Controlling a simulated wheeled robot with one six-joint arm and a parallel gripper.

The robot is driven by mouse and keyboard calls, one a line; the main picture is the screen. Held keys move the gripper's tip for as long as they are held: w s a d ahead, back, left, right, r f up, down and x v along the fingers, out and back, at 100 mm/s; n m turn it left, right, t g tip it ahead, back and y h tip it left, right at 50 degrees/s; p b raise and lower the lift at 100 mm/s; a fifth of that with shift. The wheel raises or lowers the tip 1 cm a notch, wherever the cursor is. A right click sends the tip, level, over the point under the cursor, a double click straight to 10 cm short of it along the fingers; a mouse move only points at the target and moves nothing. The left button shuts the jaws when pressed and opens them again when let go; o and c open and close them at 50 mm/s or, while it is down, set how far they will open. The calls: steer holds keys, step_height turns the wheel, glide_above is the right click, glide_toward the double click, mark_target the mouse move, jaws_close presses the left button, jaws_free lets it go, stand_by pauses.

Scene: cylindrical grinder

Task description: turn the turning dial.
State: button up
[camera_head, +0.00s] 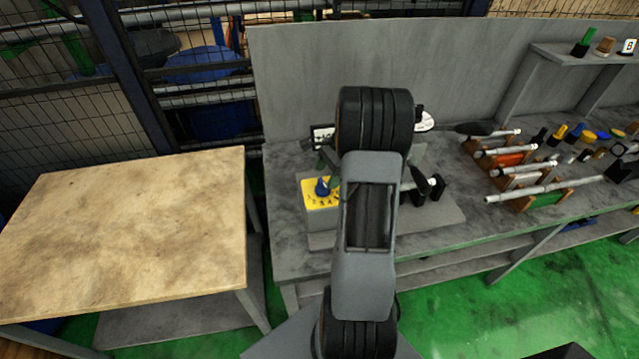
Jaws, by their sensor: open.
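The turning dial (321,188) is a small blue knob on a yellow plate (312,202) with dark markings. The plate sits on top of a grey box at the left end of the grinder on the grey workbench. My arm stretches up the middle of the head view and covers much of the grinder just right of the dial. My gripper cannot be made out; the arm hides that area. I cannot tell whether anything touches the dial.
Black grinder parts (425,187) show right of my arm. Racks with metal rods (540,190) and small coloured items fill the right of the workbench (290,215). A bare wooden table (130,225) stands at left. A grey panel (300,70) closes the back.

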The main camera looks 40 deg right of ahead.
mark_target(323, 182)
steer(key=shift+x, duration=2.1)
steer(key=shift+c, duration=0.2)
